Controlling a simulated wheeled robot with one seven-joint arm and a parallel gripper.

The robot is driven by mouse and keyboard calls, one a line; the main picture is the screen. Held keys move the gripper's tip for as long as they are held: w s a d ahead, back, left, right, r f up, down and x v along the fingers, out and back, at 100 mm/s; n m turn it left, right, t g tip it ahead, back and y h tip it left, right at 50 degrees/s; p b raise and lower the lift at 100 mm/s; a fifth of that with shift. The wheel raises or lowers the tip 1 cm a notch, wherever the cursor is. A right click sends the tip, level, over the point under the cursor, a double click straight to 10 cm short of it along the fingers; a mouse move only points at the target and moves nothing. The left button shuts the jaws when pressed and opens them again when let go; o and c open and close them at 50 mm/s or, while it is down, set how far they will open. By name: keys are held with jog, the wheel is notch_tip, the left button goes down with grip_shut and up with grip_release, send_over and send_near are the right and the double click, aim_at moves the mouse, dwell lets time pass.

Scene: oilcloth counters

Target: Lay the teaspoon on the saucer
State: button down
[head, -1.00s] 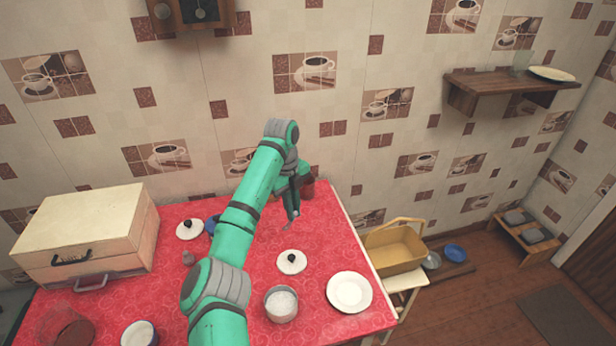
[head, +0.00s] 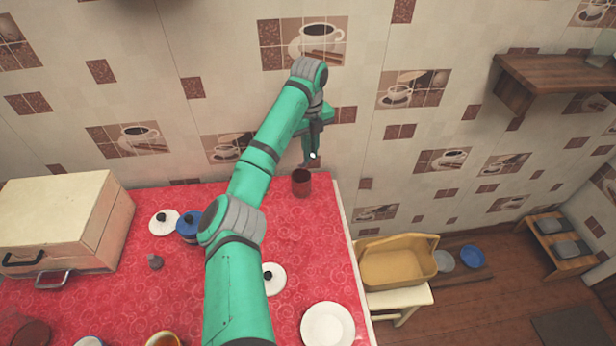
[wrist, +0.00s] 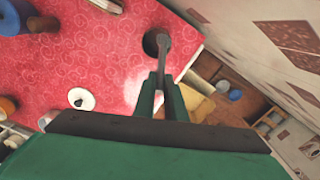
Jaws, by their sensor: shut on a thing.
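My gripper (head: 314,153) is raised above the far right part of the red counter, near the tiled wall. In the wrist view its fingers (wrist: 162,90) are shut on a thin grey teaspoon (wrist: 164,48), which points away from the fingers. The teaspoon's far end overlaps the dark mouth of a red cup (head: 301,183) in that view. In the head view the spoon is too small to make out clearly. A white saucer (head: 327,327) lies flat and empty at the near right of the counter, well away from my gripper.
A white lid with a black knob (head: 270,279) lies left of the saucer. A blue pot (head: 188,226), another white lid (head: 164,222) and a cream box (head: 62,222) stand at left. A yellow basket (head: 393,264) is beyond the counter's right edge. A wooden shelf (head: 560,85) is at upper right.

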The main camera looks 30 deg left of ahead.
jog(key=shift+w+a, duration=0.1)
jog(key=shift+s, duration=0.35)
notch_tip(320, 180, down, 10)
jog(key=shift+s+a+r, duration=0.2)
jog(key=shift+a, duration=0.05)
jog(key=c, duration=1.8)
grip_release()
